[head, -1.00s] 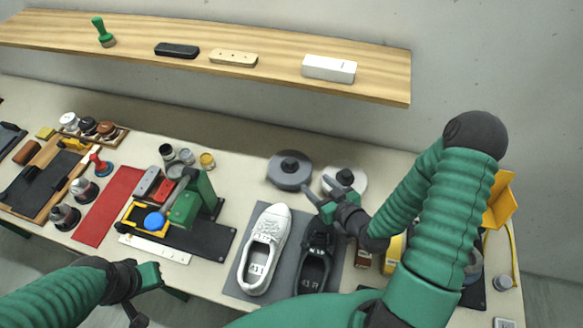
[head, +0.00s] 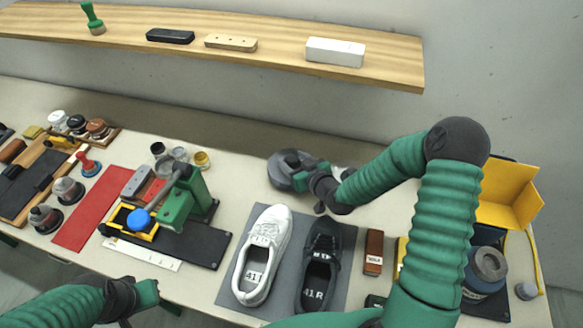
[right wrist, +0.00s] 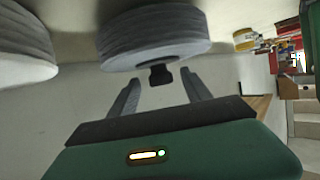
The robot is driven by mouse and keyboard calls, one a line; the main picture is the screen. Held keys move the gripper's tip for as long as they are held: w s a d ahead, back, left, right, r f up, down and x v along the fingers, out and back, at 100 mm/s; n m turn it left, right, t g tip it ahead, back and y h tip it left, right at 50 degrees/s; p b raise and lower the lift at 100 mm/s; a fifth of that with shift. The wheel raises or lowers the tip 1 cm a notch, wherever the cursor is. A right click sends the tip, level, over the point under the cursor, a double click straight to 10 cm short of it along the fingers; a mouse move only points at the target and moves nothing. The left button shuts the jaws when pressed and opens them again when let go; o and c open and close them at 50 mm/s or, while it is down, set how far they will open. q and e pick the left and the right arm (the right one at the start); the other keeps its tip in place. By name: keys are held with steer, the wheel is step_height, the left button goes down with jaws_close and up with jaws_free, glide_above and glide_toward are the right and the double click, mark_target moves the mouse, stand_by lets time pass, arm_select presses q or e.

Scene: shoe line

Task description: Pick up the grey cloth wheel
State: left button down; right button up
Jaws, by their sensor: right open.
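The grey cloth wheel (head: 277,177) lies on the bench behind the shoes in the head view, partly covered by my right gripper (head: 302,165). In the right wrist view the grey wheel (right wrist: 150,42) shows with layered edges and a dark hub post. My right gripper (right wrist: 158,90) is open there, its two fingers on either side of the post in the picture. Nothing is between them that I can see as gripped; contact is unclear. My left gripper (head: 147,293) is low at the left, in front of the bench, its jaws not clear.
A white shoe (head: 262,255) and a black shoe (head: 320,265) stand on a grey mat (head: 238,279) in front. Small jars (head: 201,161) are to the left. A wooden shelf (head: 390,72) overhangs behind.

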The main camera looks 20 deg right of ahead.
steer(key=shift+x, duration=0.95)
steer(key=shift+s, duration=0.1)
jaws_close()
